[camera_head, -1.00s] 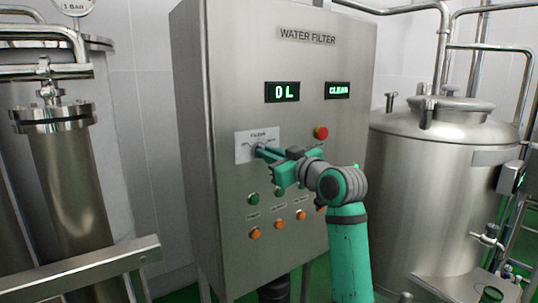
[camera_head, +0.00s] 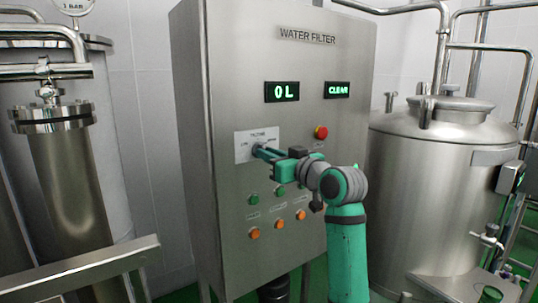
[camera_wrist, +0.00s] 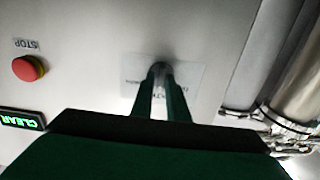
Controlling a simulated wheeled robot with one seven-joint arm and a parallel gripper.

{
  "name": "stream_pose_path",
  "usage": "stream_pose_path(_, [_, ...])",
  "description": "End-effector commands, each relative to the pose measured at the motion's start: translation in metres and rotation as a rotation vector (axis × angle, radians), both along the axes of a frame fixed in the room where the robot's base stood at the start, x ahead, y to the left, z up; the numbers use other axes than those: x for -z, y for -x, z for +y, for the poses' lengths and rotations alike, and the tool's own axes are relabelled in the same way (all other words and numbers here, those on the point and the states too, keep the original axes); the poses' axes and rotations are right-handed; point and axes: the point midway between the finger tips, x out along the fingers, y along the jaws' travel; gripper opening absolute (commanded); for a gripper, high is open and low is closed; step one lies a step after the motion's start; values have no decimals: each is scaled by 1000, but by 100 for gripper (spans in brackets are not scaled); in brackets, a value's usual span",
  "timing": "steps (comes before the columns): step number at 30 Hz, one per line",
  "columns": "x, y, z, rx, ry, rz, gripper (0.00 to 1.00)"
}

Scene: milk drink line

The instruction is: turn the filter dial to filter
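The filter dial (camera_wrist: 160,68) is a small grey knob on a white label plate (camera_head: 244,157) on the front of the steel cabinet. The plate also shows in the wrist view (camera_wrist: 192,73), upside down. My gripper (camera_head: 260,150) is at the dial, and its fingers cover most of it in the head view. In the wrist view, my two green fingers (camera_wrist: 161,75) close in on either side of the knob, seemingly shut on it. The plate's small lettering is too blurred to read surely, and the dial's pointing direction is hidden.
The cabinet (camera_head: 225,60) has displays reading 0 L (camera_head: 282,92) and CLEAR (camera_head: 338,90). A red stop button (camera_head: 321,132) sits right of the dial. Green (camera_head: 253,199) and orange (camera_head: 255,234) buttons sit below. A steel tank (camera_head: 435,190) stands at right.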

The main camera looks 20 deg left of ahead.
Motion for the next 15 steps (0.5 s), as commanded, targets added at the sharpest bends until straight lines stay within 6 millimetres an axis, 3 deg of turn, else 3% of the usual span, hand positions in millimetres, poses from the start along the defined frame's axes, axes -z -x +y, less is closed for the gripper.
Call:
stream_pose_path(10, [-1, 1, 2, -4, -2, -2, 29])
stream_pose_path(15, [-2, 8, -8, -2, -4, -3, 29])
